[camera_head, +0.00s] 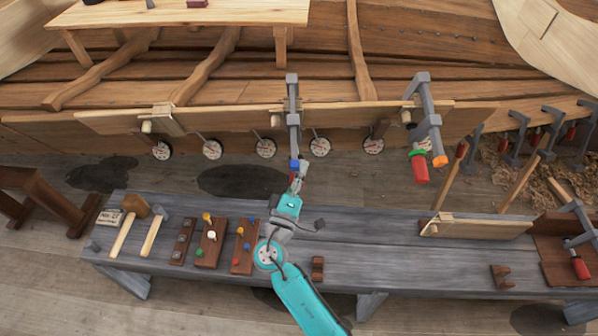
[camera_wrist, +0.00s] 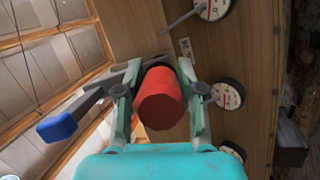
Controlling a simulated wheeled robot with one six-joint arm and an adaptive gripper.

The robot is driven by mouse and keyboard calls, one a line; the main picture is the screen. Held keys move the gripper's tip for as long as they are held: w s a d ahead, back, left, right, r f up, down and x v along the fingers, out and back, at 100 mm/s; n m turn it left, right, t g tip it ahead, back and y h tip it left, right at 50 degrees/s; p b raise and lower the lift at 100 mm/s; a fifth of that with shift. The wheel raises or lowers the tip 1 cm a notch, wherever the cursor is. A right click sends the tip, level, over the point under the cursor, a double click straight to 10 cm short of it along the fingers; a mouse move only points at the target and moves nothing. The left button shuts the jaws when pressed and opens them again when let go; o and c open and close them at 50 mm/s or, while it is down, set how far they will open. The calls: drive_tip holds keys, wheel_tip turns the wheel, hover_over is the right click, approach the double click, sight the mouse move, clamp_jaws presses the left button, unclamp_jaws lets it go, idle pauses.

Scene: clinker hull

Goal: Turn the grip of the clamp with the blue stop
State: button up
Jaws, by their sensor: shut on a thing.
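The clamp (camera_head: 293,115) with the blue stop hangs upright on the plank edge at the middle of the head view. Its blue stop (camera_head: 295,165) is just above my gripper (camera_head: 297,183). In the wrist view the blue stop (camera_wrist: 57,127) sits at the end of the grey bar, left of the fingers. The red grip (camera_wrist: 162,100) points toward the wrist camera, between the two fingers of my gripper (camera_wrist: 160,92). The gripper is shut on this grip, one finger on each side. In the head view the grip is mostly hidden by the gripper.
Another clamp (camera_head: 427,110) with green and orange parts and a red grip hangs to the right. Round dials (camera_head: 320,146) line the hull on both sides of my gripper. A grey bench (camera_head: 370,235) below holds mallets, peg boards and wooden pieces.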

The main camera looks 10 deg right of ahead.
drive_tip(key=n+t, duration=0.1)
drive_tip(key=n, duration=0.2)
drive_tip(key=n+t+h, duration=0.1)
drive_tip(key=n, duration=0.1)
drive_tip(key=shift+r+n, duration=0.15)
drive_tip(key=shift+n, duration=0.25)
drive_tip(key=n+t, duration=0.1)
drive_tip(key=n, duration=0.2)
drive_tip(key=n+t+y, duration=0.1)
drive_tip(key=n, duration=0.3)
drive_tip(key=shift+s+a+r+n, duration=0.1)
drive_tip(key=shift+r+n, duration=0.05)
drive_tip(key=shift+n, duration=0.15)
drive_tip(key=shift+t, duration=0.3)
drive_tip(key=o, duration=1.2)
drive_tip(key=shift+c, duration=0.2)
drive_tip(key=v, duration=1.2)
